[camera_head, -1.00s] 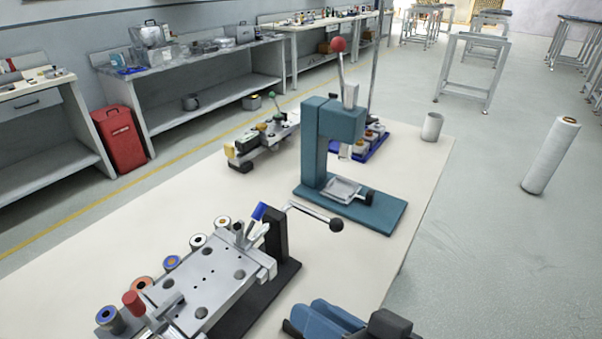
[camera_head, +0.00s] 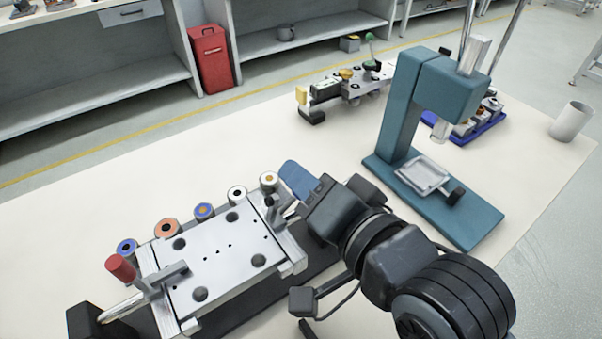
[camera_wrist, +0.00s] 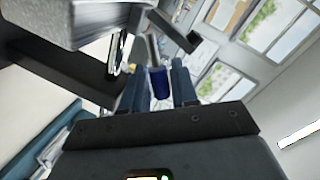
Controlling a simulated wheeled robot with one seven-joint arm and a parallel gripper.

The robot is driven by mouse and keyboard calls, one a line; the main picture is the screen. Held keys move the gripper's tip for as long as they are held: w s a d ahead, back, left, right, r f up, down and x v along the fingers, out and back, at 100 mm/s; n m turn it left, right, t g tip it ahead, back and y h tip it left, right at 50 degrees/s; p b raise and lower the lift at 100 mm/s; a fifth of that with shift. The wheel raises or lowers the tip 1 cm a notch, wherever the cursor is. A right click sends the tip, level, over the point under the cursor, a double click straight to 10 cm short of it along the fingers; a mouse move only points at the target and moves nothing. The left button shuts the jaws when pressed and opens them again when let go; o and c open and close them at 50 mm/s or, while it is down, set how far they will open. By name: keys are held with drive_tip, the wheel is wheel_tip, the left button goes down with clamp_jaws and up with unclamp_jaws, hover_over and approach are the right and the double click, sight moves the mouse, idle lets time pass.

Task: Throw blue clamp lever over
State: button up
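The blue clamp lever (camera_wrist: 160,83) shows in the wrist view as a dark blue grip on a metal rod. It stands between the two blue-grey fingers of my gripper (camera_wrist: 158,88), with a gap on each side. My gripper is open. In the head view my gripper (camera_head: 297,182) reaches to the right end of the metal fixture plate (camera_head: 215,255) and hides the blue lever. A red-handled clamp lever (camera_head: 122,268) stands at the plate's left end.
A teal press (camera_head: 400,110) stands right of my arm on the pale table (camera_head: 110,215). Several rollers (camera_head: 204,211) line the plate's far edge. A small fixture (camera_head: 345,88) and a blue tray (camera_head: 470,135) lie farther back. A white cup (camera_head: 572,121) stands at the right.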

drive_tip(key=shift+w+a+f, duration=0.15)
drive_tip(key=shift+w+a, duration=0.25)
drive_tip(key=shift+w, duration=0.1)
clamp_jaws()
drive_tip(key=shift+s+a+r+n+t+h+p, duration=0.15)
drive_tip(key=shift+r+n+p, duration=0.1)
drive_tip(key=shift+n+p, duration=0.3)
drive_tip(key=shift+s+a+r+n+t+h+p, duration=0.1)
drive_tip(key=shift+a+r+n+t+h+p, duration=0.2)
drive_tip(key=shift+n, duration=0.35)
drive_tip(key=shift+d+f, duration=0.1)
drive_tip(key=shift+d, duration=0.05)
unclamp_jaws()
